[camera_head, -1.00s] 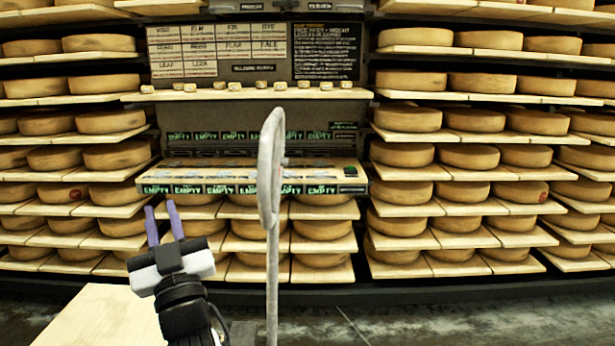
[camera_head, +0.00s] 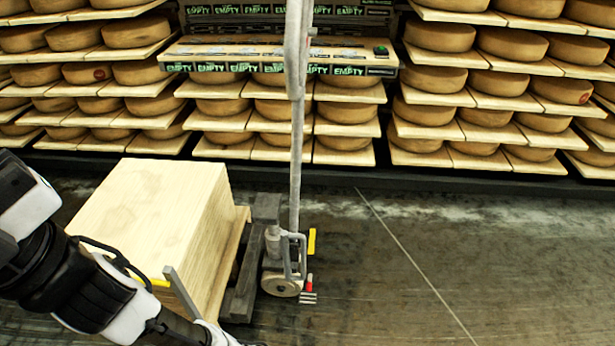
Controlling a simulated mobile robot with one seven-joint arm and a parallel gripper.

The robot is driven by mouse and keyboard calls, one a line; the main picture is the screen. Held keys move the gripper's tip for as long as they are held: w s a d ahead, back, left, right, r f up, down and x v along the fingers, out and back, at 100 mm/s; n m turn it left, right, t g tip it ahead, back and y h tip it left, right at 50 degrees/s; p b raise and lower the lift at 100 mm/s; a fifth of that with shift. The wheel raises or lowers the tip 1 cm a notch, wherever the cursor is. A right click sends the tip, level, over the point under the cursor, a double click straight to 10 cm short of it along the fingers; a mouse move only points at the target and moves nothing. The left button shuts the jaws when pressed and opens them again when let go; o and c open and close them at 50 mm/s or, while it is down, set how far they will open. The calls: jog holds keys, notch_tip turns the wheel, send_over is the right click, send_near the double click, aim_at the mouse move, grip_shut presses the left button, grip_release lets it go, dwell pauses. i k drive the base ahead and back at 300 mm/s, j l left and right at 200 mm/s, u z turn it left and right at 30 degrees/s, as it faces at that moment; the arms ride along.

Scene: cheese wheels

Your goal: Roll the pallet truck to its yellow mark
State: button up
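A small yellow piece (camera_head: 311,241) shows just right of the pole's foot. Another yellow strip (camera_head: 158,283) shows low by the block; I cannot tell whether either is the mark.
Shelves of cheese wheels (camera_head: 440,80) line the back, with a dark kerb (camera_head: 420,178) at their foot.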

aim_at(282, 267)
jog(key=i+j, duration=0.15)
jog(key=i, duration=0.3)
jog(key=i+j, duration=0.1)
jog(key=i, duration=0.35)
jog(key=k+l+u, duration=0.3)
jog(key=k+l, duration=0.15)
jog(key=k+l+u, duration=0.3)
jog(key=k+l, duration=0.1)
jog(key=k, duration=0.05)
